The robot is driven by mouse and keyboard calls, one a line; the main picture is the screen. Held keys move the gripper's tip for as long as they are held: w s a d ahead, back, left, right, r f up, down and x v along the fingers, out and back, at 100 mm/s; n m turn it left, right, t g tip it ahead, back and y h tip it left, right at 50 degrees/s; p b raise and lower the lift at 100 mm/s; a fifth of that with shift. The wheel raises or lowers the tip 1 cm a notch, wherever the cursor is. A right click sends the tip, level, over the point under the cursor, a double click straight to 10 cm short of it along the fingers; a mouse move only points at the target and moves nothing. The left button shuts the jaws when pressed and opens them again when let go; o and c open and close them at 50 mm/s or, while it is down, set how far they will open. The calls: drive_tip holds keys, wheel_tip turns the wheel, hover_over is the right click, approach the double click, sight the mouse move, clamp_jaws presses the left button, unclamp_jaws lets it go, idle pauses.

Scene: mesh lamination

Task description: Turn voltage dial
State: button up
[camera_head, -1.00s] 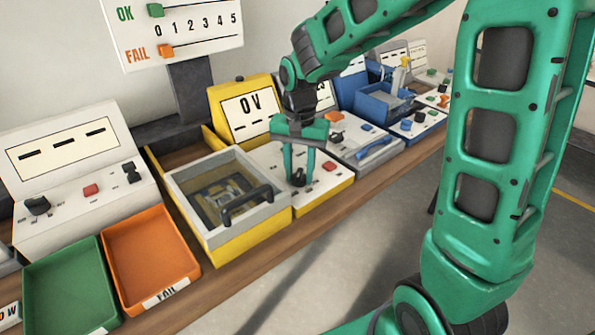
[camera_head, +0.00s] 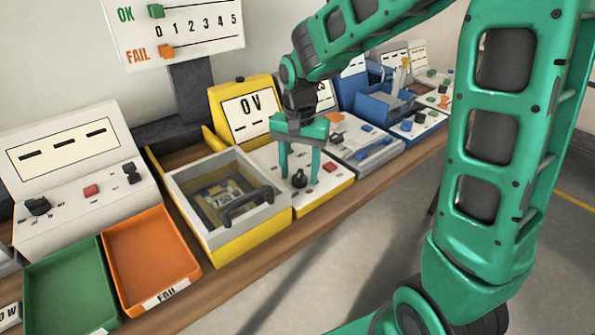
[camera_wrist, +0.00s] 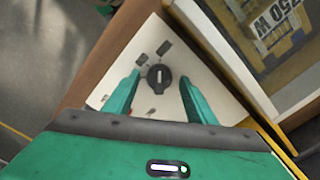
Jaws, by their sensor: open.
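The voltage dial is a black round knob (camera_head: 300,176) on the white sloped panel of the yellow station. In the wrist view the dial (camera_wrist: 159,77) shows a white pointer line and sits between the two fingers, apart from both. My gripper (camera_head: 299,180) is open above the panel, its green fingers pointing down on either side of the dial. In the wrist view my gripper (camera_wrist: 160,88) has a clear gap on each side of the knob. The yellow station's display (camera_head: 250,116) reads "0V".
A grey-framed box with a dark handle (camera_head: 248,203) stands just left of the dial panel. A red button (camera_head: 330,167) lies right of the dial. Orange (camera_head: 150,258) and green (camera_head: 68,285) trays sit at the left. Blue equipment (camera_head: 383,106) stands further right.

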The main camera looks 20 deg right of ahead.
sight(299, 172)
wheel_tip(299, 172, up, 10)
drive_tip(key=shift+r, duration=0.2)
drive_tip(key=shift+w, duration=0.1)
idle(0.4)
drive_tip(key=s+d+f, duration=0.2)
drive_tip(key=s+d, duration=1.2)
drive_tip(key=s+d+f, duration=0.2)
drive_tip(key=s, duration=0.4)
drive_tip(key=s+d+f+n, duration=0.1)
drive_tip(key=s, duration=0.5)
drive_tip(key=shift+s+d+f, duration=0.15)
drive_tip(key=shift+d+f, duration=0.2)
